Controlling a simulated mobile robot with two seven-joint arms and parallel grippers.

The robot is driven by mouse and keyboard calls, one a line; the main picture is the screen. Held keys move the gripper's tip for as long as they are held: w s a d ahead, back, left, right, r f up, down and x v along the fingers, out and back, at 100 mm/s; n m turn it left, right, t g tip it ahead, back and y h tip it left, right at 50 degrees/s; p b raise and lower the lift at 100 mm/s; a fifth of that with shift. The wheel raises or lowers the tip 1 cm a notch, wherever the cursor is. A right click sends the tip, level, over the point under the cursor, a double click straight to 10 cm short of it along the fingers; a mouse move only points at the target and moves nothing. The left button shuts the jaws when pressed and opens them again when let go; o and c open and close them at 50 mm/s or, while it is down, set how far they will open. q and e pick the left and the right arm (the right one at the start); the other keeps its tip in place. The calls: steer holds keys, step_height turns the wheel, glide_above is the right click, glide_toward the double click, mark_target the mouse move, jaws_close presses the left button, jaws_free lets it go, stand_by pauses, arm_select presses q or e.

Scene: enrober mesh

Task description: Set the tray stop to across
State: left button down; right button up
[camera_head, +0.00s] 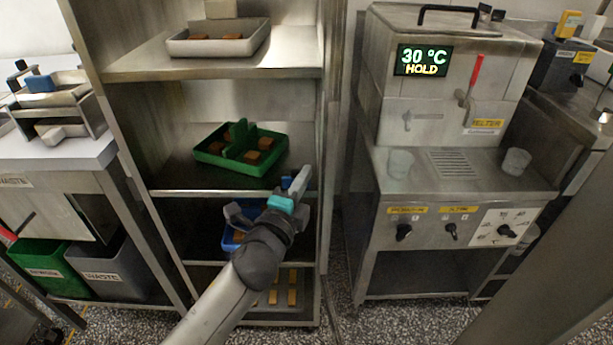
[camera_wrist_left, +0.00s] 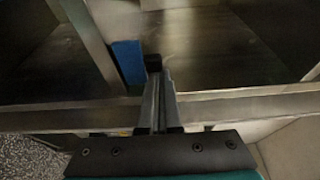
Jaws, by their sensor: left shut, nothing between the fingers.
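A small blue piece, which looks like the tray stop (camera_wrist_left: 129,62), shows in the left wrist view just left of my fingertips, by the front edge of a metal shelf. I cannot tell whether the fingers touch the blue piece. My right gripper is not in view.
The steel rack holds a grey tray (camera_head: 219,39) on top, a green tray (camera_head: 211,156) in the middle, and a blue tray (camera_head: 231,240) partly behind my left arm. A melter (camera_head: 436,120) stands to the right. Waste bins (camera_head: 113,272) stand at the left.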

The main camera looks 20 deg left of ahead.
arm_select(q)
steer(key=s+a+p, duration=0.1)
steer(key=a, duration=0.3)
steer(key=s+a, duration=0.1)
steer(key=a, duration=0.3)
steer(key=s+a+p, duration=0.1)
steer(key=a, duration=0.3)
steer(key=shift+s+a+p, duration=0.3)
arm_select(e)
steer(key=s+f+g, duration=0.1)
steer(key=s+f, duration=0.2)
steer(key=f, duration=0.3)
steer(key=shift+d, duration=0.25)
arm_select(q)
steer(key=shift+s+a, duration=0.1)
steer(key=shift+s, duration=0.05)
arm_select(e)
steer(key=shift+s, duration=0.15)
